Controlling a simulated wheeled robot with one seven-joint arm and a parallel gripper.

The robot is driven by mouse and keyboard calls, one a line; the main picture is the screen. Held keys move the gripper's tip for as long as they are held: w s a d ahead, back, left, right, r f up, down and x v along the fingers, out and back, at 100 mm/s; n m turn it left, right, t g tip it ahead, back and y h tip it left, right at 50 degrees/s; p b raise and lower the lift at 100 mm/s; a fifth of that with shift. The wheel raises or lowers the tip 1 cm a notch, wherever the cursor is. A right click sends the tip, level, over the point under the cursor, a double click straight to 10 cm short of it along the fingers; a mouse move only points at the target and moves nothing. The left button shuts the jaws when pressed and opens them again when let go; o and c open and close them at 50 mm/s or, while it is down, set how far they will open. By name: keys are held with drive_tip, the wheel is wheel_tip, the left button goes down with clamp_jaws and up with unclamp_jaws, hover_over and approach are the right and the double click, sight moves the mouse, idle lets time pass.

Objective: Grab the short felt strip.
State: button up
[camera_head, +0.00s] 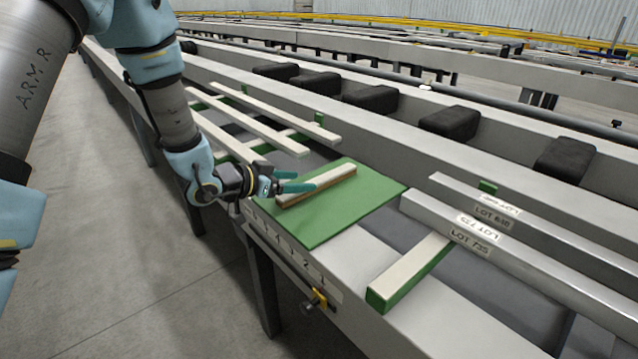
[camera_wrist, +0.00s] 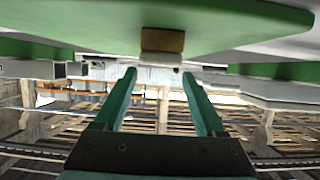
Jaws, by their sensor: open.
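A short strip (camera_head: 335,178), cream on top with a brown side, lies on a green mat (camera_head: 345,215) on the table. I take it as the short felt strip. In the wrist view the strip's near end (camera_wrist: 162,42) shows as a brown and pale block against the mat, centred in the gap between my fingers and ahead of their tips. My gripper (camera_head: 304,181) has teal fingers and is open, at the strip's left end in the head view. The fingers (camera_wrist: 159,75) are apart with nothing clasped. The exact height gap to the strip is hard to tell.
A cream-and-green strip (camera_head: 408,274) lies at the right, near metal bars labelled LOT 735 (camera_head: 500,240). Longer pale strips (camera_head: 262,120) lie behind the mat to the left. Black blocks (camera_head: 450,122) line the rail behind. Floor at left is clear.

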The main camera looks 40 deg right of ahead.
sight(319, 183)
drive_tip(key=p+x, duration=0.1)
drive_tip(key=x, duration=0.4)
drive_tip(key=shift+s, duration=0.1)
clamp_jaws()
idle(0.5)
